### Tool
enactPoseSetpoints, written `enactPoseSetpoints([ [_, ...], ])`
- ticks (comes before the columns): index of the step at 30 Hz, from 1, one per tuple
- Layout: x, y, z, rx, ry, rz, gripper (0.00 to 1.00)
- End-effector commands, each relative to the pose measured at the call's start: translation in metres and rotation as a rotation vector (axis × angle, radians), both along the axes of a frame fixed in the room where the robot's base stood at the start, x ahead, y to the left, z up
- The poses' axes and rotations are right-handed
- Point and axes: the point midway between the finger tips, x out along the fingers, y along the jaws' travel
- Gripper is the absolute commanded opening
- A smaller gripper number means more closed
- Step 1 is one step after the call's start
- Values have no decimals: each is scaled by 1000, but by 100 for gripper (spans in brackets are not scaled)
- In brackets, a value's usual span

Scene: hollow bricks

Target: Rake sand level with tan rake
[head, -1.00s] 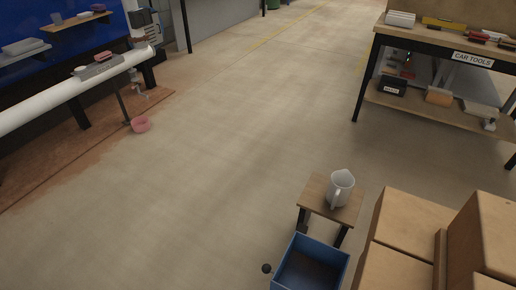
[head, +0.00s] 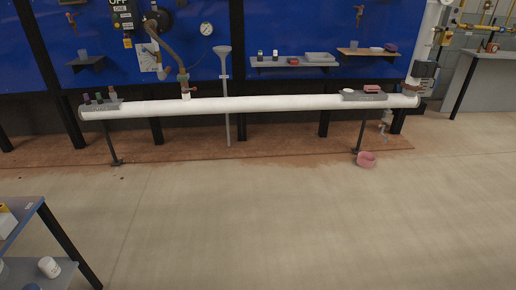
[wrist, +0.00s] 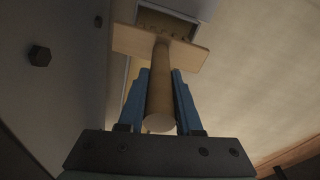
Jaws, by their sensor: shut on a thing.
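The tan rake (wrist: 160,85) shows in the wrist view. Its round handle lies between the two blue fingers of my gripper (wrist: 160,78), which is shut on it. The handle's near end faces the camera, and the flat crosswise head (wrist: 128,40) is at the far end, beyond the fingertips. Small dark marks show along the head; I cannot tell if they are teeth. Behind the head is a pale-rimmed box-like opening (wrist: 210,8) with a brownish inside. I cannot tell whether it holds sand. The rake and my gripper are not in the head view.
In the head view a long white pipe (head: 250,104) stands on thin legs before a blue wall panel (head: 285,25). A reddish-brown strip (head: 200,160) runs beneath it. A shelf unit (head: 30,225) is at lower left. The middle floor is clear.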

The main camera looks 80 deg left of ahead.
Motion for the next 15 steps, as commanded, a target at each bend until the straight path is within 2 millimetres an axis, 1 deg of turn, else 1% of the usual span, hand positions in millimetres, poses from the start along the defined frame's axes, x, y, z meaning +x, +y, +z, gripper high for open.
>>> enactPoseSetpoints([
  [1, 0, 0, 9, 0, 0, 0, 0],
  [15, 0, 0, 46, 0, 1, 0, 0],
])
